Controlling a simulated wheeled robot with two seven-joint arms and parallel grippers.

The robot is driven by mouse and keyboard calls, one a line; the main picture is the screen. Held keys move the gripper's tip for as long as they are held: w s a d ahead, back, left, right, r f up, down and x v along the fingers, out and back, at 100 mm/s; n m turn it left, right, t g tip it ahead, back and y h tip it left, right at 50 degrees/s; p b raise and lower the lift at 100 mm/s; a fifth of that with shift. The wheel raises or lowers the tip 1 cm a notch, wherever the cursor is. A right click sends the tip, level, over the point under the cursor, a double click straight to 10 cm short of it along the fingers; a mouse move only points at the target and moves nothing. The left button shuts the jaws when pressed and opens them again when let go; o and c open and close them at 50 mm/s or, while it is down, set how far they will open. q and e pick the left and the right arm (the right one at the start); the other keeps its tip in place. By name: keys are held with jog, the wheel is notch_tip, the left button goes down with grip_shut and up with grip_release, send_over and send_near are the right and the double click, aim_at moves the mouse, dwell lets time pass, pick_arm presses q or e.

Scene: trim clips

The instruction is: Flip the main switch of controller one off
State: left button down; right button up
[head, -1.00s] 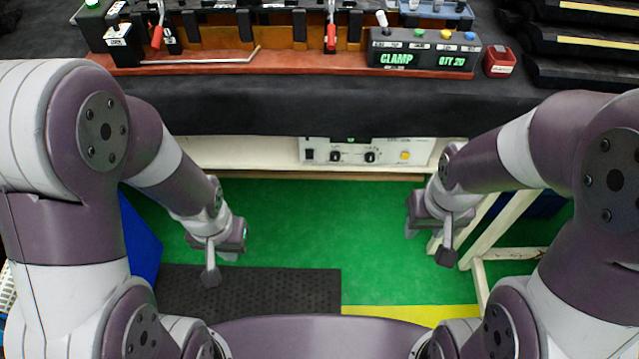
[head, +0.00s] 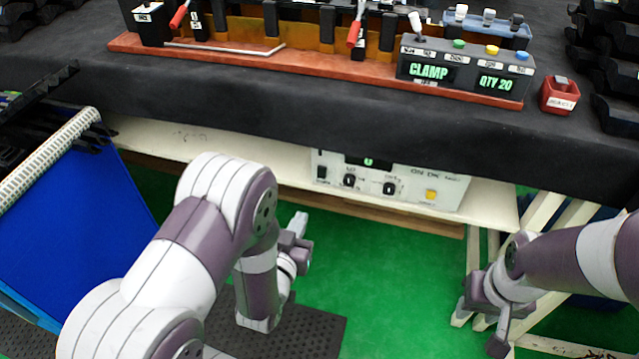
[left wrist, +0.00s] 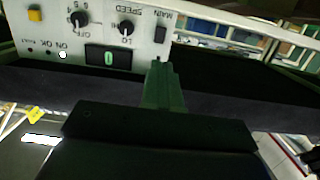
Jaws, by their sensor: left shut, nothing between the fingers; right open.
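A white controller box (head: 410,182) sits on the low shelf under the workbench, with a lit green display (head: 368,161), two black knobs and a yellow button. Its black main switch (head: 321,172) is at the left end of the panel. In the left wrist view the panel is upside down, and the switch (left wrist: 160,34) shows under the label MAIN; I cannot tell its position. My left gripper (head: 303,222) is shut and empty, below and in front of the switch; its fingertips (left wrist: 158,68) point toward the panel, apparently short of the switch. My right gripper (head: 470,312) is open at the lower right.
The shelf's pale front edge (head: 240,157) and the dark bench top (head: 300,95) lie around the box. A clamp control box (head: 464,70) stands on the bench. A blue bin (head: 70,215) is at left, a white frame (head: 480,255) at right.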

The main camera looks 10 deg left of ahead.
pick_arm(q)
jog(key=b, duration=0.4)
send_near(321, 176)
jog(key=w, duration=0.2)
jog(key=w+f, duration=0.1)
jog(key=w, duration=0.2)
jog(key=shift+w+d, duration=0.15)
jog(key=shift+w, duration=0.75)
